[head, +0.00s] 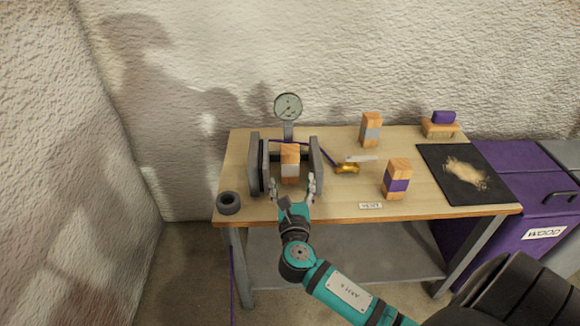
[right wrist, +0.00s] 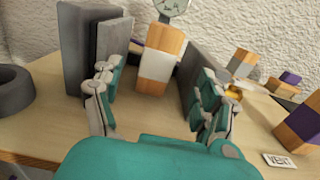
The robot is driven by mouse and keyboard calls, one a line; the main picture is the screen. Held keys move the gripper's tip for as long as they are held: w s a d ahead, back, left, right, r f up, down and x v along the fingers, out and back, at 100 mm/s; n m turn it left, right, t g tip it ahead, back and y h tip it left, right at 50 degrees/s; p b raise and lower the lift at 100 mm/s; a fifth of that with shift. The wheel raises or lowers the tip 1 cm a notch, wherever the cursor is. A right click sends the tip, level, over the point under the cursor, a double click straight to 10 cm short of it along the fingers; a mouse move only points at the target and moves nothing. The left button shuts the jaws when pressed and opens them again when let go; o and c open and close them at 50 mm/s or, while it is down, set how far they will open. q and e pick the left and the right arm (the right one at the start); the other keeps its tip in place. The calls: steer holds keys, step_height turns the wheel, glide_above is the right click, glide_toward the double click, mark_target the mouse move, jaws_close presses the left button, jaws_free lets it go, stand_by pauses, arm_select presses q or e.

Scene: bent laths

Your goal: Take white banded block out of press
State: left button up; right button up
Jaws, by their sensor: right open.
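The white banded block (head: 290,165) is a wooden block with a white band around its middle. It stands upright between the two grey plates of the press (head: 254,165), under a round gauge (head: 288,107). My right gripper (head: 293,188) is open just in front of the block. In the right wrist view the block (right wrist: 158,66) stands beyond and between my open fingers (right wrist: 153,104), with no finger visibly touching it. The press plates (right wrist: 201,72) rise on both sides of it. My left gripper is not in view.
A dark ring (head: 228,203) lies at the table's left front. A purple banded block (head: 396,179), a grey banded block (head: 371,129), and a brass-coloured tool (head: 348,168) are to the right. A black mat (head: 439,190) with sawdust lies at the right end, beside a purple bin (head: 530,205).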

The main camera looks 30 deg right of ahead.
mark_target(290, 167)
steer(key=x, duration=0.5)
steer(key=shift+s+b, duration=0.1)
steer(key=shift+b, duration=0.25)
steer(key=shift+b+x, duration=0.55)
steer(key=shift+x, duration=1.75)
steer(key=c, duration=1.3)
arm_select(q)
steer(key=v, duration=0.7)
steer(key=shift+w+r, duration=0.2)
arm_select(e)
steer(key=shift+c, duration=0.5)
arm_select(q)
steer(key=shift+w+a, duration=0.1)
arm_select(e)
steer(key=shift+r, duration=0.2)
